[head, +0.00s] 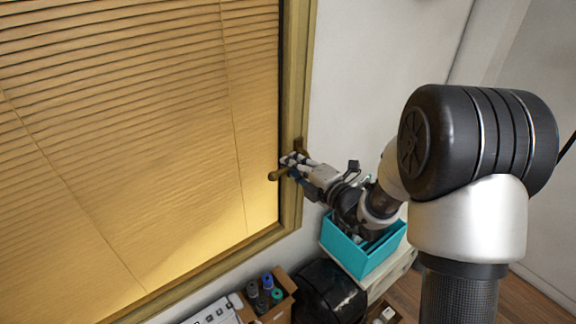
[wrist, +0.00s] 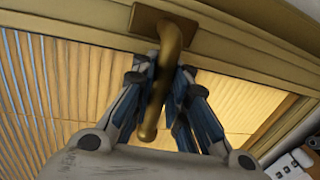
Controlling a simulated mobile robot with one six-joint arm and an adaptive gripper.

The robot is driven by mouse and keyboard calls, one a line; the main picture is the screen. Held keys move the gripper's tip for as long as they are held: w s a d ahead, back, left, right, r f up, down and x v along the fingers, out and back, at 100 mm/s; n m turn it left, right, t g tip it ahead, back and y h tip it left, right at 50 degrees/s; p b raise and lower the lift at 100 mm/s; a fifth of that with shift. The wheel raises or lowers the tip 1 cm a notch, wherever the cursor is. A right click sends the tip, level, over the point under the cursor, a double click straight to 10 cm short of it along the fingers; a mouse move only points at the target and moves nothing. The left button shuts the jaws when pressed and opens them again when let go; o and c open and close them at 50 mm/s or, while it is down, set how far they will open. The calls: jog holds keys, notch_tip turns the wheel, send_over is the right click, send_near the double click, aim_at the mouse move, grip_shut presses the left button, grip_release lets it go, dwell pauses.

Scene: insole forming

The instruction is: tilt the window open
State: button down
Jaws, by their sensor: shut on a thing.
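The window (head: 130,130) fills the left of the head view, covered by a closed yellow-brown blind in a wooden frame (head: 297,90). A brass handle (head: 279,174) sits on the right side of the frame and points left in the head view. My gripper (head: 297,165) is at the handle. In the wrist view the handle (wrist: 172,60) comes out of a square plate (wrist: 160,22) and bends down between the fingers. My gripper (wrist: 166,95) is shut on the handle there. The sash looks flush with the frame; I cannot tell any tilt.
Below the window stand a teal box (head: 365,258), a black rounded object (head: 328,292) and a cardboard box (head: 283,298) with several bottles. A white power-strip-like item (head: 215,312) lies at the bottom edge. Bare wall (head: 360,80) lies right of the frame.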

jog(key=s+d, duration=0.1)
jog(key=s, duration=0.1)
jog(key=s+d+f, duration=0.1)
jog(key=s+d, duration=0.1)
jog(key=shift+s+d+f+b, duration=0.1)
jog(key=shift+d+f+b, duration=0.05)
jog(key=shift+b, duration=0.15)
jog(key=c, duration=1.6)
grip_release()
jog(key=v, duration=1.1)
jog(key=shift+s+d, duration=0.25)
jog(key=shift+s, duration=0.05)
